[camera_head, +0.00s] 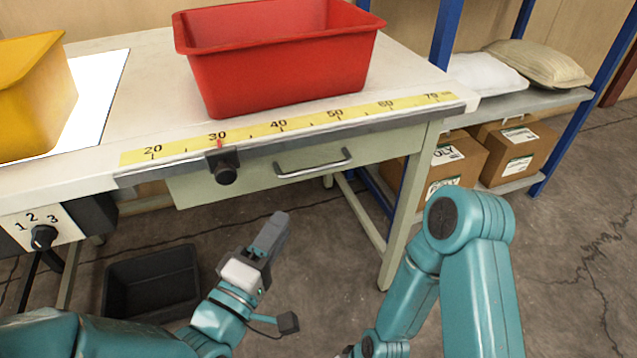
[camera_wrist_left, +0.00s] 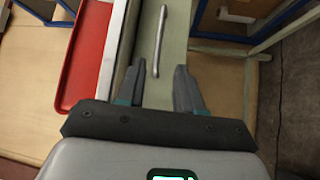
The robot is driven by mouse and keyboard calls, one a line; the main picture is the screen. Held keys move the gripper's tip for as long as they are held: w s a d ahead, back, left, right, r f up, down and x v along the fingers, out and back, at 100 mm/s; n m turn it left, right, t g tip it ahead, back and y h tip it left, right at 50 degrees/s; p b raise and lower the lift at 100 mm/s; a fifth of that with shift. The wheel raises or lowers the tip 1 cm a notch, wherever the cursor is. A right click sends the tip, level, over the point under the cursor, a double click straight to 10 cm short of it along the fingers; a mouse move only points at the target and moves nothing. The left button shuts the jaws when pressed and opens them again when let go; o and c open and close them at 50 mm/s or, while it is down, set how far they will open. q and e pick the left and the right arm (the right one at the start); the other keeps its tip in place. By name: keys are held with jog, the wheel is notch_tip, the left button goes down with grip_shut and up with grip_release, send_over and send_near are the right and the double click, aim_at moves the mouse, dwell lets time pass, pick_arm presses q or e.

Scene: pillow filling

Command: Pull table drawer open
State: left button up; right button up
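The table drawer (camera_head: 245,180) has a pale green front under the table's edge and looks closed. Its grey bar handle (camera_head: 313,166) sits right of a black knob. My left gripper (camera_head: 276,222) is below and in front of the drawer, apart from the handle. In the left wrist view the fingers of my left gripper (camera_wrist_left: 158,84) are spread with nothing between them. The handle (camera_wrist_left: 159,42) lies beyond the fingertips, roughly lined up with the gap. My right arm is at the lower right of the head view; its gripper is not visible.
A red bin (camera_head: 280,65) and a yellow bin (camera_head: 35,95) stand on the table (camera_head: 150,65). A black knob (camera_head: 226,174) projects from the table edge by the ruler. A dark crate (camera_head: 150,284) is on the floor. A shelf with boxes (camera_head: 455,160) stands at the right.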

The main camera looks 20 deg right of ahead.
aim_at(317, 167)
pick_arm(q)
jog(key=b+x, duration=0.1)
jog(key=x, duration=1.4)
jog(key=shift+w, duration=0.15)
grip_shut()
